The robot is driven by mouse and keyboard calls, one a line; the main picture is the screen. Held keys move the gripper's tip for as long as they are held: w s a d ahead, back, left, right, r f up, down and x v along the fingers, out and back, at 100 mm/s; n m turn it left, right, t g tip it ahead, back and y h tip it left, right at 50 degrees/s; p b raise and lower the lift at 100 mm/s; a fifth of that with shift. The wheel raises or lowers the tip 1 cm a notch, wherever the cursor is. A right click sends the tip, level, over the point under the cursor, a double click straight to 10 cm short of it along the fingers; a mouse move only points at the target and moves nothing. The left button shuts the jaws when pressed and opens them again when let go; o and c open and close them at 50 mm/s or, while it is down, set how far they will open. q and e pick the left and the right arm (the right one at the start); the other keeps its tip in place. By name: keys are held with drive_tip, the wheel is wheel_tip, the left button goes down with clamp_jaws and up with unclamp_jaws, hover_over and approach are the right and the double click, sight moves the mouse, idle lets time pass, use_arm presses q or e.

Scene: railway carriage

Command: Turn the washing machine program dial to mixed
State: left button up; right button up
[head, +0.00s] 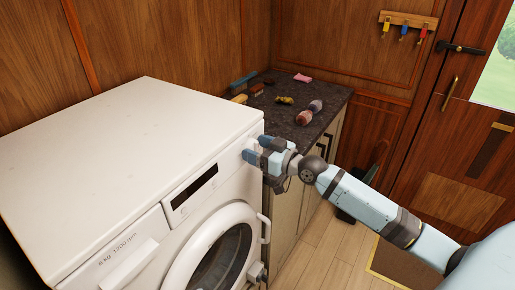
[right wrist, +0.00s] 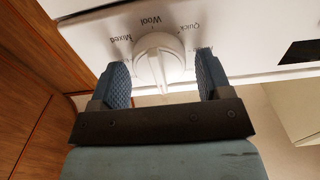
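The white washing machine (head: 140,130) stands at the left in the head view. Its program dial (right wrist: 158,62) is white and round with a raised grip bar, which runs roughly up and down in the right wrist view. The labels Mixed, Wool and Quick show left of, above and right of it. I cannot tell exactly which mark it points at. My right gripper (head: 254,148) is at the panel's right end and hides most of the dial in the head view. Its blue fingers (right wrist: 162,80) are open on either side of the dial, with small gaps. My left gripper is out of view.
The dark display (head: 194,187) and round door (head: 220,250) are on the machine's front. A dark counter (head: 285,118) with several small items stands beside it. Key hooks (head: 408,20) hang on the back wall. Open wooden floor (head: 320,245) lies below my right arm.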

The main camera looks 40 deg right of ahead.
drive_tip(key=c, duration=0.7)
